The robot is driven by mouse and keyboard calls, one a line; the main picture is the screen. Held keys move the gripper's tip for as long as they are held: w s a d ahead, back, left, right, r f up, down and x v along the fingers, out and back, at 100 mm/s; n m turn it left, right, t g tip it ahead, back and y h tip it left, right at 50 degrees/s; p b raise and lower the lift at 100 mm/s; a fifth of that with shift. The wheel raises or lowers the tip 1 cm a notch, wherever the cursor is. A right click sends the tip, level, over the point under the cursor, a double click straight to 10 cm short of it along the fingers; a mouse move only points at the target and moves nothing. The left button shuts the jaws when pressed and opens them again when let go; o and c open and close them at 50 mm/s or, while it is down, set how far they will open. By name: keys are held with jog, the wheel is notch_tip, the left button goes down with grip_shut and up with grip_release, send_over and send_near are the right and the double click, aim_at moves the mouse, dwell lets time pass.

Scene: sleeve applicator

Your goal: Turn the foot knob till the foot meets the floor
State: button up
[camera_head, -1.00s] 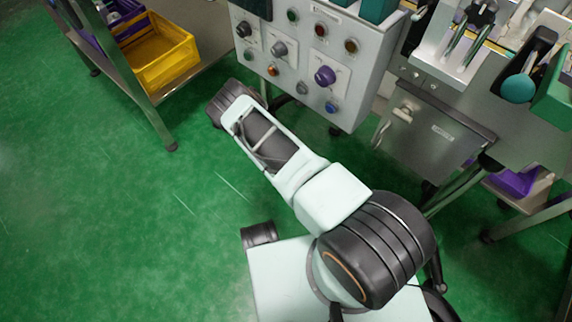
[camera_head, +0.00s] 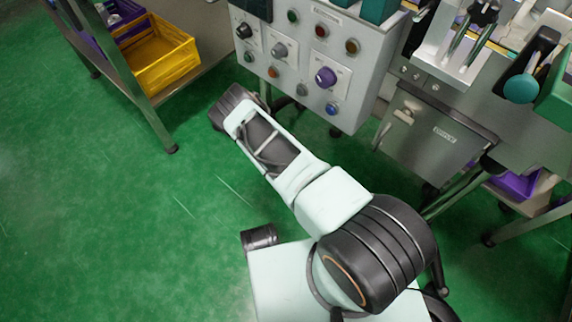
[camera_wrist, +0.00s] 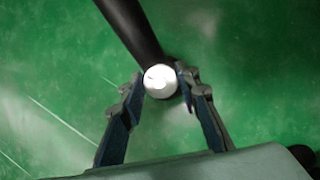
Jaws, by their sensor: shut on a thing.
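In the wrist view, a round white knob (camera_wrist: 160,81) sits at the end of a dark leg-like bar (camera_wrist: 133,28) that runs to the top of the picture. My gripper (camera_wrist: 161,84) is shut on the white knob, with one finger on each side of it. The green floor (camera_wrist: 60,60) shows behind. I cannot tell whether the foot touches the floor. In the head view my arm hides the gripper and the knob.
A grey control panel (camera_head: 300,88) with several knobs and buttons stands above my arm. A yellow bin (camera_head: 160,62) sits on a metal table at the upper left, its leg (camera_head: 150,115) reaching the floor. A steel box (camera_head: 432,127) hangs at right. The left floor is clear.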

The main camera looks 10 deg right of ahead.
jog(key=shift+m+h, duration=0.5)
jog(key=shift+m, duration=0.9)
jog(key=o, duration=1.2)
jog(key=shift+c, duration=0.2)
jog(key=shift+a+r, duration=0.1)
jog(key=shift+r, duration=0.05)
jog(key=v, duration=1.1)
jog(key=shift+r, duration=0.4)
